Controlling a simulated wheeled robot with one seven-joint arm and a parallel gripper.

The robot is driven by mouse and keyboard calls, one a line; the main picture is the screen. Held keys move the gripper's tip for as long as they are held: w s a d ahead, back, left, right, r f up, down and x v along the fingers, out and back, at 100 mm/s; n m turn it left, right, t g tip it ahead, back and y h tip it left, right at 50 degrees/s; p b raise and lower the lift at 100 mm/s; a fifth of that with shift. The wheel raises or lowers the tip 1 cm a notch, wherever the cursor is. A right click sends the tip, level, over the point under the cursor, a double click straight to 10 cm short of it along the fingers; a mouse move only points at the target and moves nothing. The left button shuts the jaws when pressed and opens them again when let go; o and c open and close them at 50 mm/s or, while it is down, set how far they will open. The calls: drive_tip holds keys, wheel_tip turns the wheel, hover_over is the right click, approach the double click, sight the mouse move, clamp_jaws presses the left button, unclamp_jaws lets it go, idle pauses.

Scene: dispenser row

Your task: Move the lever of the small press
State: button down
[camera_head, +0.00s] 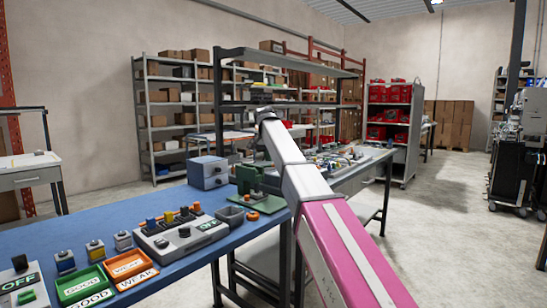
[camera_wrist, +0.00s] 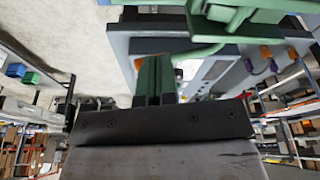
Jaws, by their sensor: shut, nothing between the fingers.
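The small press is green and stands on a green plate (camera_head: 262,203) on the blue table, with its upright body (camera_head: 246,179) partly behind my arm in the head view. In the wrist view green press parts (camera_wrist: 235,14) show at the top. A pale green curved bar (camera_wrist: 200,50) runs close by the fingertips; I cannot tell if it is the lever or if they touch. My gripper (camera_wrist: 155,62) has two dark greenish fingers side by side, shut and empty. In the head view my arm hides the gripper and the lever.
On the blue table (camera_head: 60,235) stand a blue-grey drawer box (camera_head: 208,172), a grey bin (camera_head: 230,217), a control box with coloured knobs (camera_head: 180,238), an orange tray (camera_head: 130,268) and a green tray (camera_head: 85,286). A cluttered bench (camera_head: 345,180) lies behind my arm.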

drive_tip(key=v, duration=1)
drive_tip(key=shift+r, duration=0.35)
drive_tip(key=shift+s, duration=0.1)
